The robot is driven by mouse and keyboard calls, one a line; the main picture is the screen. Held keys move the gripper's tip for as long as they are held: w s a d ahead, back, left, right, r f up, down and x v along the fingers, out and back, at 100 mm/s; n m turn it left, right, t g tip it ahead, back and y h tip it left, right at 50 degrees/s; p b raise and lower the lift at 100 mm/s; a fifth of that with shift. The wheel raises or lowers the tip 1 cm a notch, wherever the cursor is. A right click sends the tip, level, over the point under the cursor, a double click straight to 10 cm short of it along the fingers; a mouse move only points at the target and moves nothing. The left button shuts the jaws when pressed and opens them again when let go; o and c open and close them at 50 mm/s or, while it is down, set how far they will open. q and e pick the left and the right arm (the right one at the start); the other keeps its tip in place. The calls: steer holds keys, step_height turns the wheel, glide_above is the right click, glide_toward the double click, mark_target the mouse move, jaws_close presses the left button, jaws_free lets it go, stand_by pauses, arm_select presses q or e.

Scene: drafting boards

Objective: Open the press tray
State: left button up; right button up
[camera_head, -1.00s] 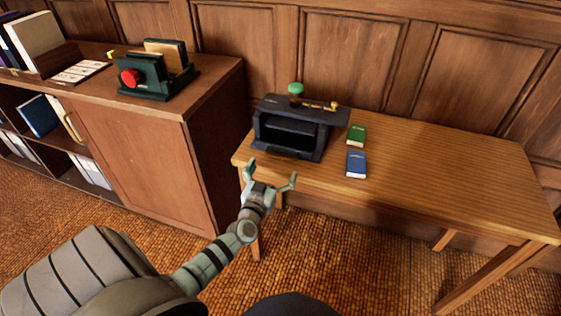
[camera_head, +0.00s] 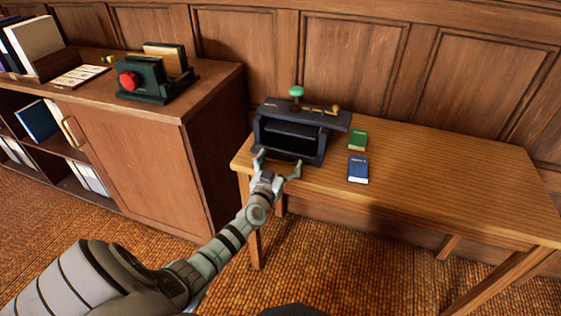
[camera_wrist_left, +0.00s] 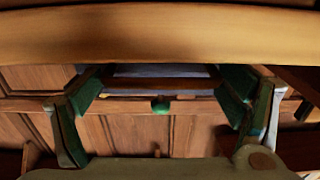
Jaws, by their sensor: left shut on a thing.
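The dark press (camera_head: 338,118) with a green knob (camera_head: 297,91) stands at the left end of the wooden table. Its tray (camera_head: 310,160) sits low in the dark front opening and looks pushed in. My left gripper (camera_head: 279,162) is at the press's lower front, with its fingers spread wide and shut on the tray's front part. In the left wrist view the green finger pads (camera_wrist_left: 160,86) stand on both sides of the grey-blue press (camera_wrist_left: 160,70). The exact contact is hidden. My right gripper is not in view.
A green box (camera_head: 358,140) and a blue box (camera_head: 358,169) lie right of the press. The right part of the table (camera_head: 450,180) is clear. A wooden cabinet (camera_head: 140,160) stands at the left, close to the table. A panelled wall is behind.

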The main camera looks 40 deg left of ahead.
arm_select(q)
steer(key=shift+s+d+r+p, duration=0.1)
steer(key=shift+s+d+p, duration=0.05)
steer(key=shift+s+p, duration=0.25)
steer(key=shift+c, duration=0.3)
steer(key=p+v, duration=0.7)
steer(key=v, duration=0.8)
steer(key=o, duration=1.4)
steer(key=shift+o, duration=0.2)
steer(key=shift+w+d, duration=0.1)
